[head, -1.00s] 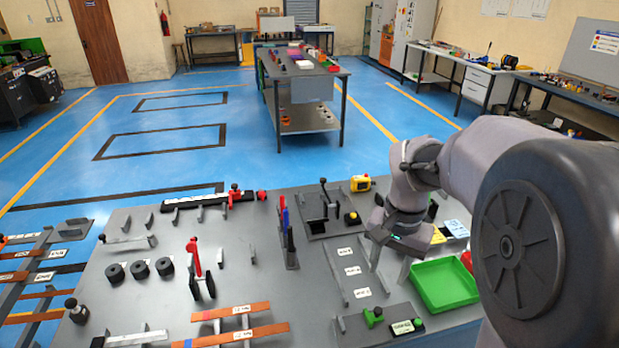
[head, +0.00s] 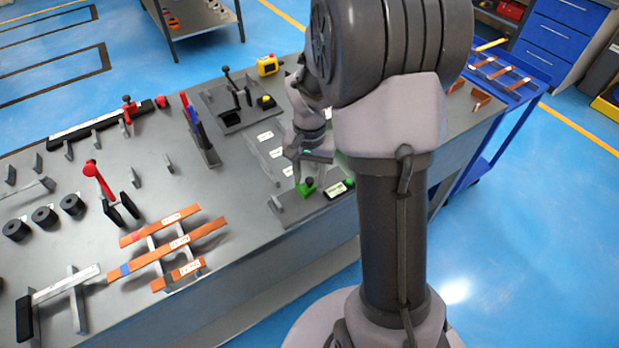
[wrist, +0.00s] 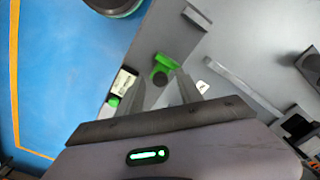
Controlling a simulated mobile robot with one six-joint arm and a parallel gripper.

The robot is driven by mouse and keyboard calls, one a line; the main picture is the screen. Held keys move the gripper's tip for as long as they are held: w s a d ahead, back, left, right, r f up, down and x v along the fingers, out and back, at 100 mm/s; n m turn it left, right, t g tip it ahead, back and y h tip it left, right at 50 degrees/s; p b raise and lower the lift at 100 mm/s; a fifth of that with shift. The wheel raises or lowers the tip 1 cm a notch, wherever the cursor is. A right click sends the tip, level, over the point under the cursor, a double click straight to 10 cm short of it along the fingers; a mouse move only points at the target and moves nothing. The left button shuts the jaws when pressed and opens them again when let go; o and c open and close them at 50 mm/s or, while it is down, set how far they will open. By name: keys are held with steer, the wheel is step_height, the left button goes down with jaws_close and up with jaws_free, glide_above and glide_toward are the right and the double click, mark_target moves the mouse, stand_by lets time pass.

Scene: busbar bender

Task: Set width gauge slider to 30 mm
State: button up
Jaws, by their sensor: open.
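A green slider block (head: 306,187) with a dark knob stands on a grey gauge plate (head: 290,208) at the bench's front edge. A small label or display (head: 335,190) with green beside it is to its right; its reading is too small to read. My gripper (head: 311,174) is open and points down just above the green block. In the wrist view, the green block (wrist: 163,68) shows just beyond the gap between the open fingers (wrist: 162,82). The label (wrist: 123,82) lies left of the fingers. I cannot tell whether the fingers touch the block.
Grey strips with white labels (head: 277,155) lie behind the gauge. Orange bars (head: 170,240) and a red-handled tool (head: 100,180) are left. My arm hides the bench's right part.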

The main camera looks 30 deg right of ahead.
mark_target(300, 195)
jaws_close()
steer(key=shift+a, duration=1.6)
jaws_free()
steer(key=shift+d, duration=0.1)
step_height(300, 195, up, 18)
steer(key=p, duration=0.7)
steer(key=shift+f, duration=0.25)
